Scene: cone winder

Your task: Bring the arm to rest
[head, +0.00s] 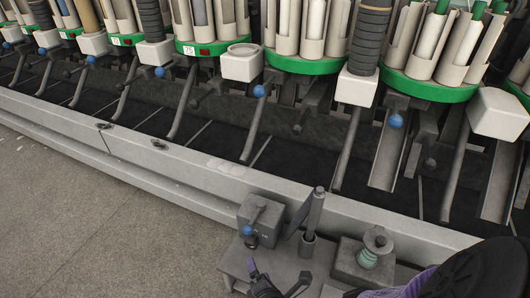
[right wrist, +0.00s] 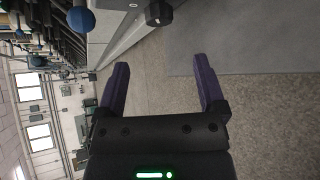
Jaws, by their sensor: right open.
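My right gripper (head: 279,270) is low in the head view, just right of the bottom middle, in front of a grey metal bracket plate on the machine. In the right wrist view its two purple fingers (right wrist: 161,62) stand apart with nothing between them, and the floor shows behind. My right arm comes in from the bottom right corner of the head view. My left gripper is not in view.
The cone winder's pale rail (head: 200,172) runs across the head view. Behind it stand green-based yarn holders (head: 430,88) and levers with blue knobs (head: 259,91). A grey block (head: 262,220) and a small spool (head: 368,258) sit near my gripper. Bare floor (head: 80,220) lies left.

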